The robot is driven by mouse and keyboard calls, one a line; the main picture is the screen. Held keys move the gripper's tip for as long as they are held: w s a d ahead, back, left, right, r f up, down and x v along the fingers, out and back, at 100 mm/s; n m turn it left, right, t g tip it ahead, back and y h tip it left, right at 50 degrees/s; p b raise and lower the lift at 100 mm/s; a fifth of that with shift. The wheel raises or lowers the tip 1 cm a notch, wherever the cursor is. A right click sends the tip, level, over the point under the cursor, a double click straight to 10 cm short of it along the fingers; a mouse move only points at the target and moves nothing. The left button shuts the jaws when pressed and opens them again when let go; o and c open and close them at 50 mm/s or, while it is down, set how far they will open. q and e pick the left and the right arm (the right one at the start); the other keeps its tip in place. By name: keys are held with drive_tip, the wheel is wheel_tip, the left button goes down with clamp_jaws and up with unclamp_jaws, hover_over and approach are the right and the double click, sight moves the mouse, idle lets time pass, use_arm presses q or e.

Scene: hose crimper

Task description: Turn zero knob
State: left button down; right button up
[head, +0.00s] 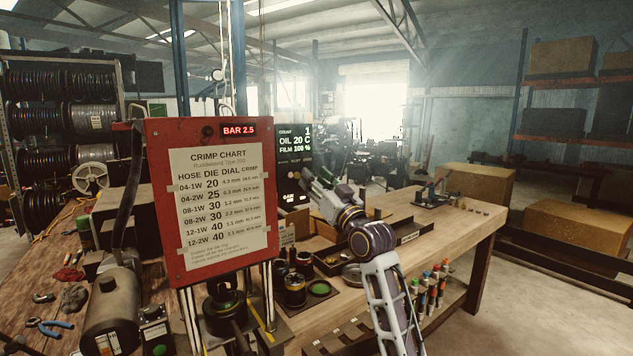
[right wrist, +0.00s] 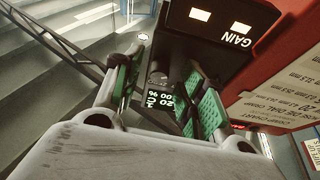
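My right gripper (head: 312,180) reaches to the front of this box from the right. In the right wrist view its two green-padded fingers (right wrist: 163,72) are apart, with the lit display (right wrist: 160,101) seen between them. A small dark round part, perhaps the knob (right wrist: 158,78), shows between the fingers above that display. No zero label is readable, and I cannot tell whether the fingers touch it. My left gripper is not in view.
The red panel (head: 212,195) with the crimp chart stands left of my right arm. Dies and cups (head: 294,289) crowd the bench below. The bench top at right (head: 455,228) is mostly clear.

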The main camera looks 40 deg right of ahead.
drive_tip(key=v, duration=1.2)
idle(1.0)
idle(0.5)
drive_tip(key=shift+f, duration=0.15)
